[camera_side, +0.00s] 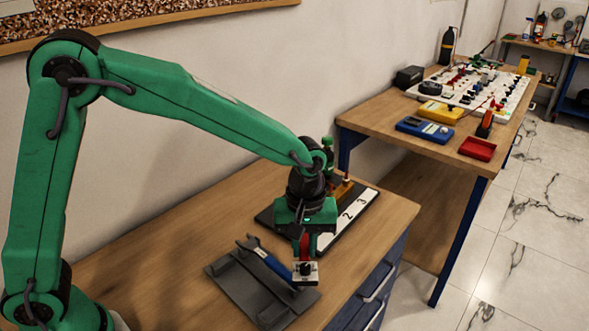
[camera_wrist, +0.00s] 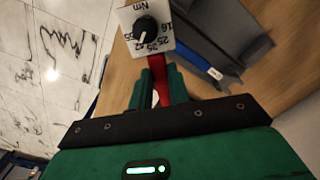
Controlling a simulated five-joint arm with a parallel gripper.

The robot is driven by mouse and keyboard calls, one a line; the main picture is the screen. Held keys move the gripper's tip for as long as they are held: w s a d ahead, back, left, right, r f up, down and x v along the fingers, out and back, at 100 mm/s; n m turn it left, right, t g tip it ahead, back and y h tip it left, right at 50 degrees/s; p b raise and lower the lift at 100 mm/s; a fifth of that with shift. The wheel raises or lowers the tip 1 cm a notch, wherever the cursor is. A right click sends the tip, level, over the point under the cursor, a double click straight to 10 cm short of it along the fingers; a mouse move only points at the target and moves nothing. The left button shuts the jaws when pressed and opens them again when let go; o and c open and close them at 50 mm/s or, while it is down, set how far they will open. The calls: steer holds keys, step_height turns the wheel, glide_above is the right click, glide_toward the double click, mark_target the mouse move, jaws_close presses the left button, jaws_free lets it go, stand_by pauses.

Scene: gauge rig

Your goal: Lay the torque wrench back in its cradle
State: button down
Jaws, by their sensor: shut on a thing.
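A wrench (camera_side: 274,265) with a blue handle and grey head lies along the right-hand side of the dark grey cradle (camera_side: 243,286); I cannot tell whether it rests fully in it. In the wrist view the blue handle (camera_wrist: 190,57) runs behind a white dial plate, so its near end is hidden. My gripper (camera_side: 303,250) is shut on a red stem (camera_wrist: 158,82) that carries the white dial plate (camera_wrist: 136,42), marked Nm, with a black knob. The plate also shows just below my jaws in the side view (camera_side: 296,280). Whether plate and wrench are joined is unclear.
A drawer unit (camera_side: 375,285) is under the bench's right edge. A second bench (camera_side: 385,114) holds a white panel, blue and yellow meters and a red tray (camera_side: 477,149). Bare wood lies left of the cradle.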

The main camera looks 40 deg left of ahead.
steer(key=s+a+n, duration=0.4)
steer(key=s+n, duration=0.4)
steer(key=s, duration=0.1)
steer(key=shift+s+a+f+n, duration=0.2)
steer(key=shift+s+a+n, duration=0.05)
steer(key=shift+a+n, duration=0.15)
steer(key=shift+f, duration=0.15)
steer(key=shift+f, duration=3.35)
steer(key=c, duration=1.3)
jaws_free()
steer(key=shift+o, duration=0.2)
steer(key=shift+r, duration=0.1)
